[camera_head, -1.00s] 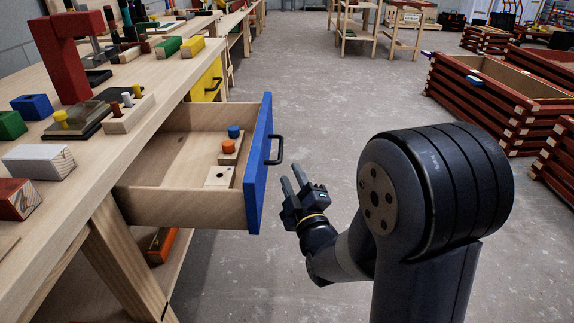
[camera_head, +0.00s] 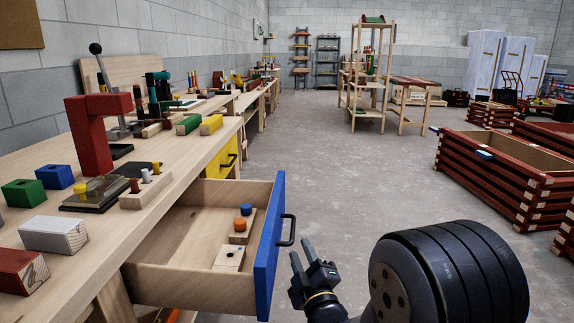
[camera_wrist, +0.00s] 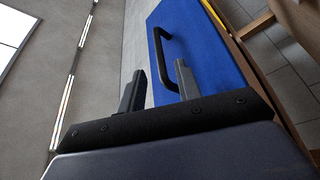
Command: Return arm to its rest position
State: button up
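My gripper (camera_head: 303,252) is out over the floor, just right of the open blue-fronted drawer (camera_head: 269,247). Its two fingers stand apart with nothing between them. The drawer's dark handle (camera_head: 287,230) is close to the fingertips but looks apart from them. In the wrist view my gripper (camera_wrist: 160,88) points toward the blue drawer front (camera_wrist: 205,45) and its handle (camera_wrist: 163,50). My arm is bent at the lower right of the head view.
The drawer holds a block with blue and orange pegs (camera_head: 241,229) and a drilled light block (camera_head: 229,257). The workbench (camera_head: 110,235) is on the left, carrying a red clamp-like frame (camera_head: 90,140). Red slatted crates (camera_head: 490,180) stand right. The middle floor (camera_head: 330,150) is clear.

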aim_at(292, 229)
jog(key=x, duration=0.7)
jog(key=shift+w+a, duration=0.1)
jog(key=shift+w, duration=0.15)
jog(key=shift+a, duration=0.2)
jog(key=shift+d, duration=0.15)
